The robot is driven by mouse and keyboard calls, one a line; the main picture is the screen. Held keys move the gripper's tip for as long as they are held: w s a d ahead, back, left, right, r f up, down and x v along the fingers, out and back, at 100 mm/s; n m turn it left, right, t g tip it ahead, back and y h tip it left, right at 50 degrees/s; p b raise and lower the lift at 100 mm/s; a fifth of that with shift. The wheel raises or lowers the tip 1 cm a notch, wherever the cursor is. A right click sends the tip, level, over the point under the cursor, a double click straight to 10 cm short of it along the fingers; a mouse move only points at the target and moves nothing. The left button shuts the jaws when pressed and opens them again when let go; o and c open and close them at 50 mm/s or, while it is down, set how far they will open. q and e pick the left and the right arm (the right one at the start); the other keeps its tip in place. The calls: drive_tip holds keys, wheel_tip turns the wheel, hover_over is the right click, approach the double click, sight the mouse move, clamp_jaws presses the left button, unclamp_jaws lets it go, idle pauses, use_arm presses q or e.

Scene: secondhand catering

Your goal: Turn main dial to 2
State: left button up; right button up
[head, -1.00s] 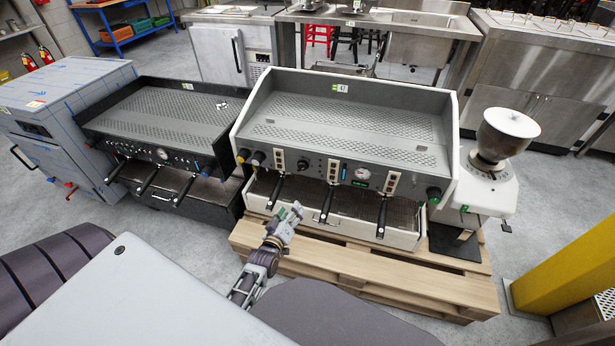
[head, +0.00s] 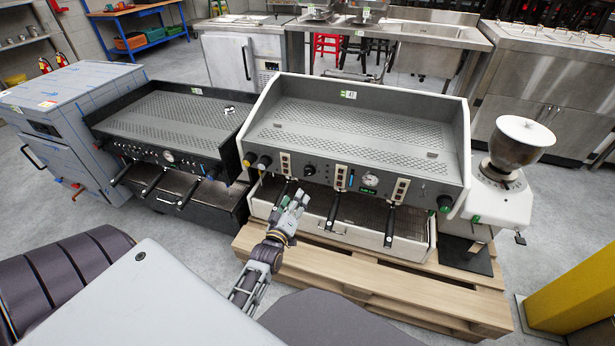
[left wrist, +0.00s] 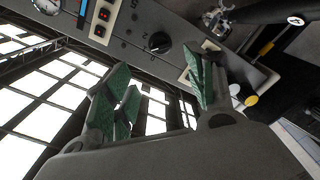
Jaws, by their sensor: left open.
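The white-sided espresso machine (head: 360,130) stands on a pallet in the head view. Its main dial, a round black knob (head: 310,170), sits on the front panel between the left and middle button strips. In the left wrist view the dial (left wrist: 159,42) is beyond the fingers, near the top middle, with a pale pointer mark; I cannot read its setting. My left gripper (head: 294,199) is below and slightly left of the dial, apart from it. Its green fingers (left wrist: 162,88) are spread with nothing between them. My right gripper is not in view.
Black portafilter handles (head: 333,212) jut from the machine near my left gripper. A green knob (head: 445,203) and a grinder (head: 515,145) are on the right. A black espresso machine (head: 165,125) stands to the left. The wooden pallet (head: 370,285) extends in front.

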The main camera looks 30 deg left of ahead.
sight(308, 175)
use_arm(q)
drive_tip(key=shift+b+x, duration=0.85)
drive_tip(key=shift+x, duration=3.75)
drive_tip(key=shift+b+x, duration=0.35)
drive_tip(key=shift+x, duration=1.3)
drive_tip(key=shift+w, duration=0.5)
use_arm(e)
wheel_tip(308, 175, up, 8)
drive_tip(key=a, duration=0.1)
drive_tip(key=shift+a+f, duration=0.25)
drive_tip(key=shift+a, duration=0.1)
use_arm(q)
drive_tip(key=shift+c, duration=0.3)
drive_tip(key=c, duration=1)
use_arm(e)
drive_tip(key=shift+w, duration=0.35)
